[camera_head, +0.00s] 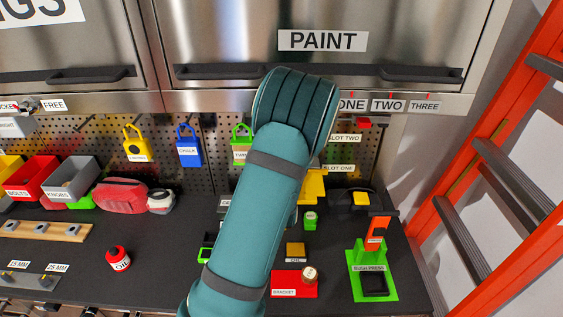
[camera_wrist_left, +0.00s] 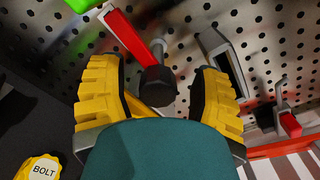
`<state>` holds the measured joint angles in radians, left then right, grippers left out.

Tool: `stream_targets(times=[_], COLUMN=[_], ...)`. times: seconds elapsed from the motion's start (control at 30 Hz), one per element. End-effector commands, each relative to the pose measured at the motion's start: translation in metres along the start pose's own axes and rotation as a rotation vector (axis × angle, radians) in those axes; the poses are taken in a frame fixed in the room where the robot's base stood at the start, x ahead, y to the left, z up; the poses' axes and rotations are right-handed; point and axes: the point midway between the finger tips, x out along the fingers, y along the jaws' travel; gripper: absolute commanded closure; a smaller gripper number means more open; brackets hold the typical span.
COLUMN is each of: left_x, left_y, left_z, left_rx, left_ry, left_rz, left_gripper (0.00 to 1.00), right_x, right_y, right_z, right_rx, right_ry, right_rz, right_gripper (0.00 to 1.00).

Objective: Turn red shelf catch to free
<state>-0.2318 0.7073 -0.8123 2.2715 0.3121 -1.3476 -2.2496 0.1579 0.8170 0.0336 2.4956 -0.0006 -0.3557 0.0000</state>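In the left wrist view, a red bar (camera_wrist_left: 130,38), which looks like the red shelf catch, slants down from the upper left toward a dark round knob (camera_wrist_left: 156,87) on a grey stem. My left gripper (camera_wrist_left: 160,95) has its yellow fingers spread, one on each side of the knob, with a gap to it visible on both sides. Whether anything touches is unclear. In the head view, my teal left arm hides the catch; a yellow part of the left gripper (camera_head: 312,185) shows beside the arm. My right gripper is not in view.
A grey frame (camera_wrist_left: 222,58) and a red-tipped hook (camera_wrist_left: 289,123) sit right of the gripper on the perforated panel. A yellow BOLT piece (camera_wrist_left: 38,169) is lower left.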

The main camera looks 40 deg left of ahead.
Motion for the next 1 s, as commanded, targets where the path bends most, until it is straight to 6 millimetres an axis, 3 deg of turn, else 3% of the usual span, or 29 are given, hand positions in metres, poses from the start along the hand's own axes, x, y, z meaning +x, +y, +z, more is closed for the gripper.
stream_targets(times=[0.3,0.7,1.0], left_x=[-0.005,-0.062,-0.076], left_y=[0.001,0.001,0.001], left_z=[-0.002,-0.002,-0.001], left_rx=[0.001,0.001,0.000], left_ry=[0.006,0.006,0.003], left_rz=[0.003,0.003,0.002], left_gripper=[0.37,0.37,0.37], right_x=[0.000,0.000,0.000], right_y=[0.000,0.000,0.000], right_z=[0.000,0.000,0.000], right_rx=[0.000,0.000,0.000], right_ry=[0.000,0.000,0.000], right_rz=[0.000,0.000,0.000], right_gripper=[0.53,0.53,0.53])
